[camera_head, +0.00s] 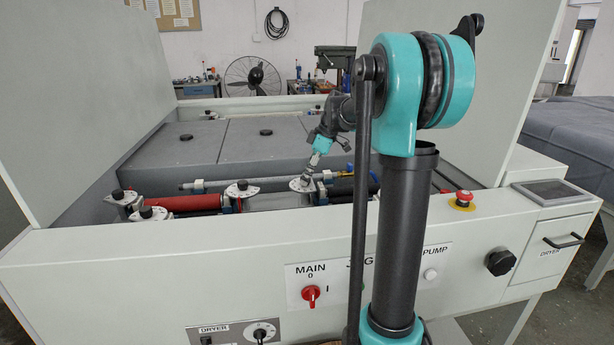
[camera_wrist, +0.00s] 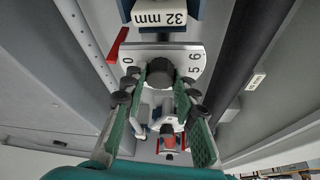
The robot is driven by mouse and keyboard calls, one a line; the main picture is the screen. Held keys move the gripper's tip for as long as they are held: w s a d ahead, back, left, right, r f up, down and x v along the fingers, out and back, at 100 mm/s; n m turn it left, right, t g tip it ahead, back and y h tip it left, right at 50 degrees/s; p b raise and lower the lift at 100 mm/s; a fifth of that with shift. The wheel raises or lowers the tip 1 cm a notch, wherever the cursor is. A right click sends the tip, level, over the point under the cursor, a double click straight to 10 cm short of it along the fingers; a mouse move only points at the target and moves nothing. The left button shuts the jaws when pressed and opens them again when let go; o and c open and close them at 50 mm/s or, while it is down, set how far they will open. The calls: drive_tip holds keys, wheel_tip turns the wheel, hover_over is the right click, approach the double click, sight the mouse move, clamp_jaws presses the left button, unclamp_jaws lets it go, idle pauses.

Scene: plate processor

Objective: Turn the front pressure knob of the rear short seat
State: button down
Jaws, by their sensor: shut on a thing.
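My gripper (camera_head: 307,176) reaches down over the processor's open top in the head view. In the wrist view my gripper (camera_wrist: 161,82) has its two green-padded fingers on either side of a round black knob (camera_wrist: 160,70) and is shut on it. The knob sits on a white dial plate (camera_wrist: 190,53) with a printed scale, where 0, 5 and 6 can be read. In the head view the same dial plate (camera_head: 297,186) lies under the fingertips, and the knob is mostly hidden by them.
Similar black-knobbed dial plates stand to the left, one in the middle (camera_head: 242,189) and one at front left (camera_head: 148,214). A red roller (camera_head: 190,203) lies between them. Tall grey covers flank the opening.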

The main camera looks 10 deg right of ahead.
drive_tip(key=c, duration=1.2)
unclamp_jaws()
drive_tip(key=shift+d+r, duration=0.1)
drive_tip(key=v, duration=1.1)
drive_tip(key=shift+s+d+r, duration=0.1)
drive_tip(key=shift+r, duration=0.3)
drive_tip(key=shift+s, duration=0.1)
